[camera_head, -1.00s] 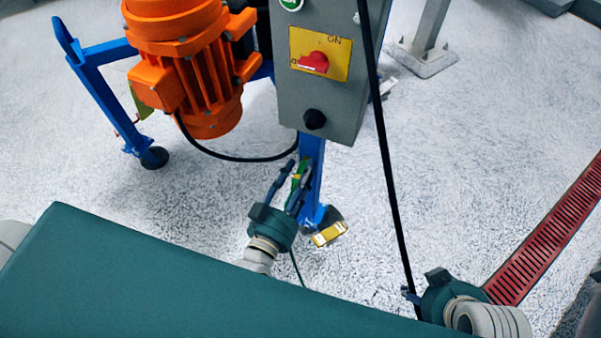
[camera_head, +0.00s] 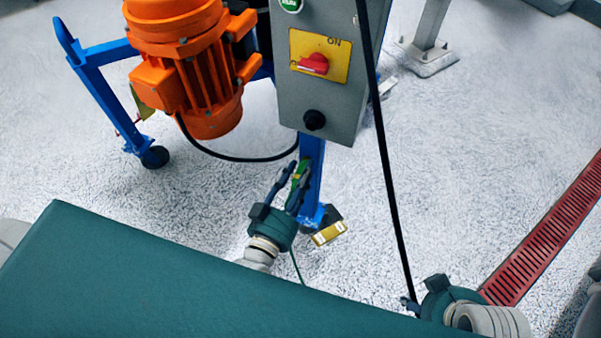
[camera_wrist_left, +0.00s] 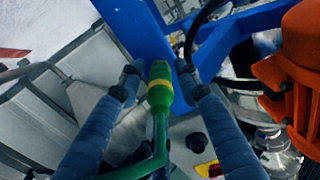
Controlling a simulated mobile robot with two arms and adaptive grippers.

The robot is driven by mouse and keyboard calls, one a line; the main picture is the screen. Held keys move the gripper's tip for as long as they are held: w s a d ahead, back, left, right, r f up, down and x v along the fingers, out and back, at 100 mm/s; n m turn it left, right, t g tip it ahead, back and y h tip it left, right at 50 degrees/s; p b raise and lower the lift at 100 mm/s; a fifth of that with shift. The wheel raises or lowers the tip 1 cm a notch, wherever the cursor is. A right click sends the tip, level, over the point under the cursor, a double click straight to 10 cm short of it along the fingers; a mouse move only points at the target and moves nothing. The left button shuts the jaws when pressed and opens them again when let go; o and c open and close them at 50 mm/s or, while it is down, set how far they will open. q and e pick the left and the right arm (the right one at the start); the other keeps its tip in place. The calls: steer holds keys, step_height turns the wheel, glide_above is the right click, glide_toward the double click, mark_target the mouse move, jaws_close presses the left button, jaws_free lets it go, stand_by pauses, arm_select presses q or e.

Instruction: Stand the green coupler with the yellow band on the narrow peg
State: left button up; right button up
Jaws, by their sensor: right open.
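The green coupler with the yellow band (camera_wrist_left: 160,88) is between the fingers of my left gripper (camera_wrist_left: 158,75) in the left wrist view, with its green line running back towards the wrist. In the head view the left gripper (camera_head: 291,182) is shut on the coupler (camera_head: 300,176), in front of a blue post. A thin green line hangs below this gripper. My right gripper (camera_head: 409,303) is at the lower right, mostly hidden behind its own wrist; it is open, with nothing seen in it. I cannot make out the narrow peg in either view.
A grey control box (camera_head: 325,75) with a red switch stands just beyond the left gripper, on a blue frame. An orange motor (camera_head: 190,65) is to its left. A black cable (camera_head: 385,170) runs down near the right gripper. Open floor lies right, with a red drain grate (camera_head: 548,235).

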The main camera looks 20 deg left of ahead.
mark_target(293, 191)
arm_select(q)
jaws_close()
steer(key=shift+s, duration=0.1)
steer(key=shift+s, duration=0.2)
steer(key=shift+s+a+p, duration=0.15)
steer(key=shift+s+p, duration=0.3)
steer(key=shift+s, duration=0.9)
steer(key=shift+s+a+p, duration=0.15)
steer(key=shift+s+p, duration=0.25)
steer(key=shift+s, duration=0.95)
